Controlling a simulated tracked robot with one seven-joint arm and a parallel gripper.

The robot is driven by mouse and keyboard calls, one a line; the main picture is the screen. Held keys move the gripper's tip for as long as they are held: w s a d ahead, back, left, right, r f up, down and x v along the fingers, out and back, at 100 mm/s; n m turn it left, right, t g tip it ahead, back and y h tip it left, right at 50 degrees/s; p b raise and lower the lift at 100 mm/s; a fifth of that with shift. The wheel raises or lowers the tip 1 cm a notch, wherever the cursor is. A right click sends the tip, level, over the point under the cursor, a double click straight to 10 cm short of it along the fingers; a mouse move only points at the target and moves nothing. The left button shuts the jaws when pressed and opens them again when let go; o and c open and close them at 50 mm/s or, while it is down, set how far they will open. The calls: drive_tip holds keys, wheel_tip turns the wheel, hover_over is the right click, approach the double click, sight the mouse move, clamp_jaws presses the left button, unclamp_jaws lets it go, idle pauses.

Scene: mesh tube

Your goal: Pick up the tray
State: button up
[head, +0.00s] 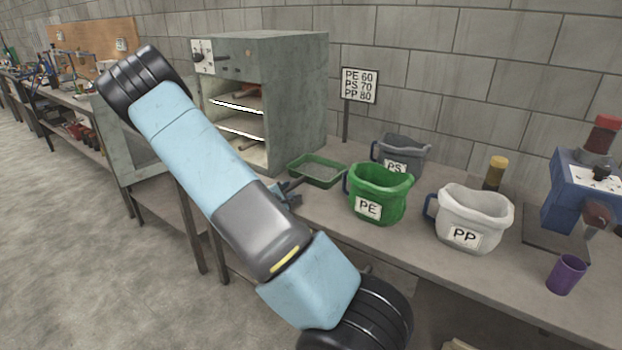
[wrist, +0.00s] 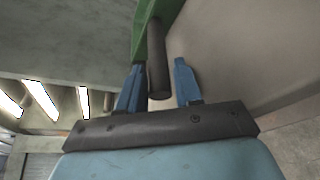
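The green tray (head: 318,172) lies on the bench in front of the grey oven in the head view. In the wrist view the green tray edge (wrist: 148,18) is at the top and the dark handle (wrist: 157,65) points down between the two blue fingers of my gripper (wrist: 160,80). The fingers are apart, with a clear gap between the handle and the right finger. The left finger is close to the handle; I cannot tell whether they touch.
The open oven (head: 285,95) stands behind and left of the tray. A green PE bucket (head: 378,195) is close on its right, with the grey PS bucket (head: 408,152) behind and the white PP bucket (head: 472,215) farther right. A sign (head: 359,85) stands behind.

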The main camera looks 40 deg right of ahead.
clamp_jaws()
drive_tip(key=shift+r, duration=0.15)
idle(0.4)
wheel_tip(320, 180, up, 18)
idle(1.4)
drive_tip(key=shift+a, duration=0.1)
